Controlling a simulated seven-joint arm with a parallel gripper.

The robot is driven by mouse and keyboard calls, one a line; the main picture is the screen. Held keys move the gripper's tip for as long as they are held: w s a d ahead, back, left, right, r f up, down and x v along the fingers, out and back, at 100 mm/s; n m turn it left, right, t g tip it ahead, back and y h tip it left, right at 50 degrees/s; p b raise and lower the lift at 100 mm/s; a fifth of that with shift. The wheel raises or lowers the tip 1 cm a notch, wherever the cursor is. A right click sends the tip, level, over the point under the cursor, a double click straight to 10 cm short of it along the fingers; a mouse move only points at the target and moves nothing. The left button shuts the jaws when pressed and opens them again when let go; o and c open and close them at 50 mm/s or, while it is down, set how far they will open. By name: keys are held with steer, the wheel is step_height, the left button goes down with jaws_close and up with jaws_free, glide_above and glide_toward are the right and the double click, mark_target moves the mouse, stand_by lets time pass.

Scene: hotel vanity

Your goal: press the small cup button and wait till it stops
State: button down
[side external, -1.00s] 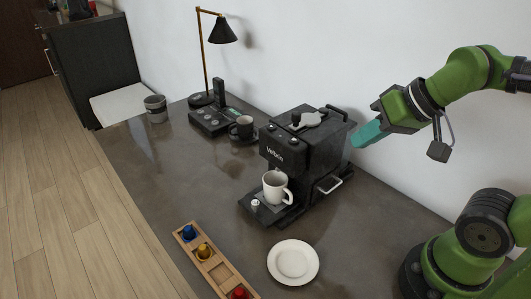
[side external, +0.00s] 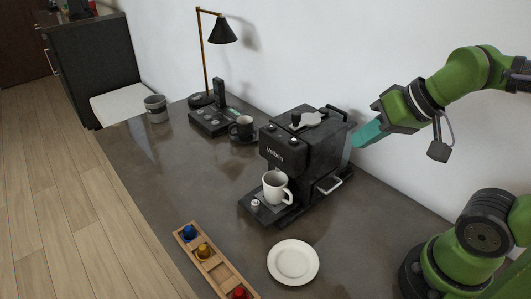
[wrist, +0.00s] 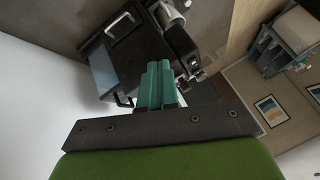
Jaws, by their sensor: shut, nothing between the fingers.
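The black coffee machine (side external: 300,145) stands on the counter, with round silver knobs or buttons on its upper front edge (side external: 271,128). I cannot tell which is the small cup button. A white mug (side external: 275,188) stands upright on its drip tray (side external: 258,214), under the front. My gripper (side external: 357,143) is shut and empty, with teal fingers at the machine's right rear side. Whether they touch it is unclear. In the wrist view, the shut fingers (wrist: 158,82) point towards the machine, partly seen at upper left (wrist: 135,50).
A white plate (side external: 293,262) and a wooden tray (side external: 215,262) with coloured capsules lie in front. A dark cup (side external: 243,127), a phone (side external: 212,118), a lamp (side external: 222,33) and a grey canister (side external: 155,108) stand behind left. The wall borders the counter's back.

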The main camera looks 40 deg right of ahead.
steer(key=shift+f, duration=0.1)
steer(key=n, duration=0.8)
glide_toward(275, 128)
steer(key=shift+w+r, duration=0.15)
steer(key=shift+r, duration=0.4)
steer(key=w+a+r+n+t, duration=0.1)
steer(key=w+r+n, duration=0.3)
steer(key=n, duration=0.3)
steer(key=shift+w+a+r+t, duration=0.2)
steer(key=shift+w+a+t, duration=0.15)
steer(key=shift+w, duration=0.45)
steer(key=shift+f, duration=0.1)
steer(key=shift+f, duration=4.35)
